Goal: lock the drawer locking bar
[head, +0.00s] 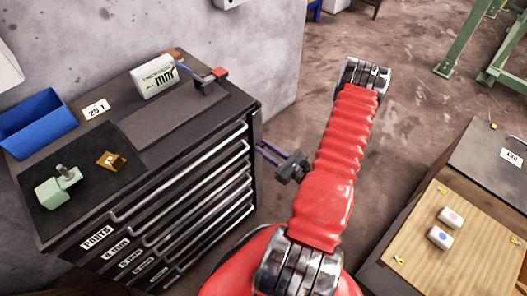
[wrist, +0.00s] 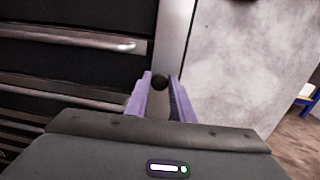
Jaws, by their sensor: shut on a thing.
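The drawer locking bar (wrist: 176,35) is a pale grey upright strip at the right edge of the drawer fronts in the wrist view. A small round black knob (wrist: 160,82) shows in front of it, between the tips of my gripper's purple fingers (wrist: 160,90). The fingers are shut on the knob, one on each side. In the head view my gripper (head: 264,148) reaches the front right edge of the dark drawer cabinet (head: 160,180). The knob is too small to make out there. The drawers with silver handles look closed.
On the cabinet top are a blue bin (head: 38,122), a pale green block tool (head: 58,187), a brass-coloured piece (head: 111,161) and a white box (head: 155,76). A bench with a wooden board (head: 470,250) stands at the right. The floor between is clear.

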